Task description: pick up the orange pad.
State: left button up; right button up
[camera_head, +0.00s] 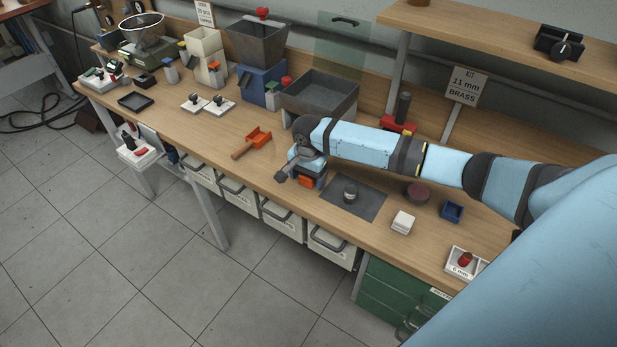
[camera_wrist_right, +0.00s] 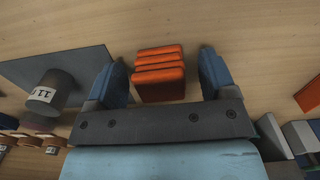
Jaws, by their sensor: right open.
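The orange pad (camera_wrist_right: 160,75), a ribbed block, lies on the wooden bench between the two blue fingers of my right gripper (camera_wrist_right: 163,80). Bare bench shows between the pad and each finger. In the head view a small part of the orange pad (camera_head: 306,182) shows below my right gripper (camera_head: 312,176); the wrist hides the rest. The right gripper is open and not closed on anything. My left gripper is not in view.
A grey mat (camera_head: 368,203) with a dark labelled cylinder (camera_head: 350,193) lies beside the gripper. An orange scoop (camera_head: 257,138) lies to the left. A grey open bin (camera_head: 320,95) stands behind. The bench's front edge is close.

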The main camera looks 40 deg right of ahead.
jog(key=c, duration=1)
jog(key=shift+r, duration=0.1)
notch_tip(320, 180, up, 20)
jog(key=o, duration=0.3)
jog(key=shift+c, duration=1.2)
